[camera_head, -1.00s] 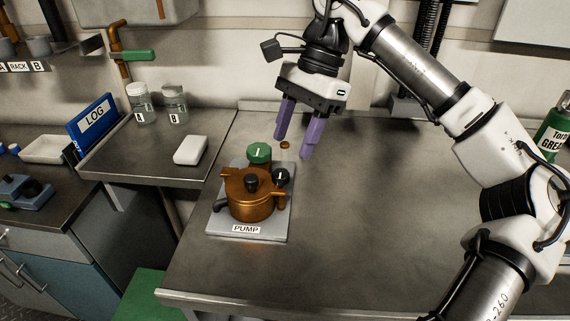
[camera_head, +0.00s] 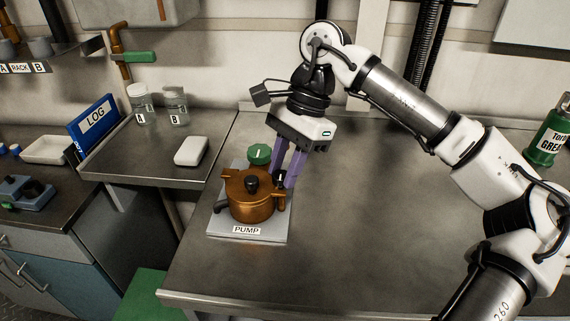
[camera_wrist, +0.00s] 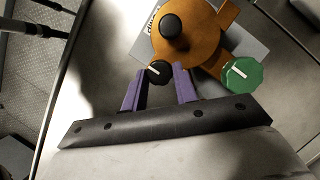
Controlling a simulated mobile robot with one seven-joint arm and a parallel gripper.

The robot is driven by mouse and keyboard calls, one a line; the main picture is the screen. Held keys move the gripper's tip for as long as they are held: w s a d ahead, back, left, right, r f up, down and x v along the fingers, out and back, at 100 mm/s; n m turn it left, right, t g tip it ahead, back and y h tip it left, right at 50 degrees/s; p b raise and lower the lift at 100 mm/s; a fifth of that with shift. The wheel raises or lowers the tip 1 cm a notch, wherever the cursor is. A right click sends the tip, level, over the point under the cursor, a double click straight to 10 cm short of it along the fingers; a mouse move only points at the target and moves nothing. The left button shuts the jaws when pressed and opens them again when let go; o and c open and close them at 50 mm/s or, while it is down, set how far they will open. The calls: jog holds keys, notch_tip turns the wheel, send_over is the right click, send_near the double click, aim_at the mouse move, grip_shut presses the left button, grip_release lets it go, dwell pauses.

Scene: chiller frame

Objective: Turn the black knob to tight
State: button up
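The black knob with a white pointer line (camera_head: 281,177) sits at the right side of the orange pump body (camera_head: 245,209), partly hidden by my fingers. In the wrist view the knob (camera_wrist: 158,74) lies between my two purple fingertips, its white line slanted. My gripper (camera_head: 288,176) has come down over the knob from behind; its fingers are apart in the wrist view (camera_wrist: 160,73), with a small gap or light contact at the knob that I cannot tell. A green knob (camera_head: 260,154) stands behind the pump body; it also shows in the wrist view (camera_wrist: 242,74).
The pump body has a black cap on top (camera_head: 251,183) and stands on a grey plate (camera_head: 228,229) labelled PUMP. A white box (camera_head: 191,151) and jars (camera_head: 176,108) are on the left bench. A green bottle (camera_head: 547,140) stands far right. The bench's middle is clear.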

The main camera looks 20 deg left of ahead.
jog(key=shift+c, duration=0.9)
